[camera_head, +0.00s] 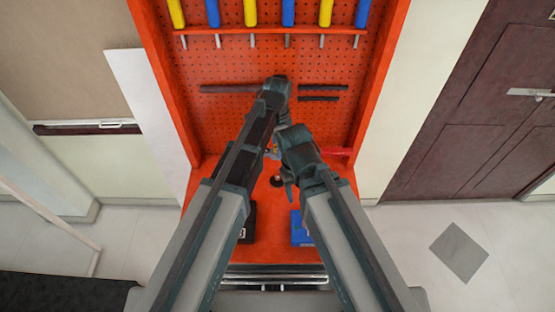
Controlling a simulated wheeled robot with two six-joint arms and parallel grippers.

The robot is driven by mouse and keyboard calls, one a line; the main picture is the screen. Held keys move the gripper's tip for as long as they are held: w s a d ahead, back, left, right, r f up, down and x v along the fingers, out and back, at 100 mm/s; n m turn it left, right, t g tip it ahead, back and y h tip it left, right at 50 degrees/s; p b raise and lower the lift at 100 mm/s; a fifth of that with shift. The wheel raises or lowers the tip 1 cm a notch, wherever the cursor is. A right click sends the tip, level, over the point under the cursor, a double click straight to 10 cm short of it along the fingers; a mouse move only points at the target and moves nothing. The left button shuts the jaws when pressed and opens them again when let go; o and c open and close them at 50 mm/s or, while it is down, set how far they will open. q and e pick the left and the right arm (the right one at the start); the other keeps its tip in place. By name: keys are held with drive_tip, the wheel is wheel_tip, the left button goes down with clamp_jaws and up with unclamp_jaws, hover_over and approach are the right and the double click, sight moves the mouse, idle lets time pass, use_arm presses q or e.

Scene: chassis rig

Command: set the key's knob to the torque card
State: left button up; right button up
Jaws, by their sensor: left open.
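My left gripper (272,151) is open over the orange bench, partly behind my own arm links. My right gripper (288,184) is small and dark below its wrist, and its jaw opening is unclear. A red handle (336,151) shows just right of my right wrist, and what it joins is hidden. A small dark round piece (276,181) sits on the bench just left of my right gripper; I cannot tell whether it is the key's knob. I cannot make out the torque card.
The orange bench (265,250) has a black box (248,222) at left and a blue box (301,229) at right, both partly covered by my arms. Yellow and blue screwdrivers (288,12) hang on the pegboard (225,65). Dark bars (228,89) lie on it.

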use_arm(q)
drive_tip(key=shift+r+p, duration=3.05)
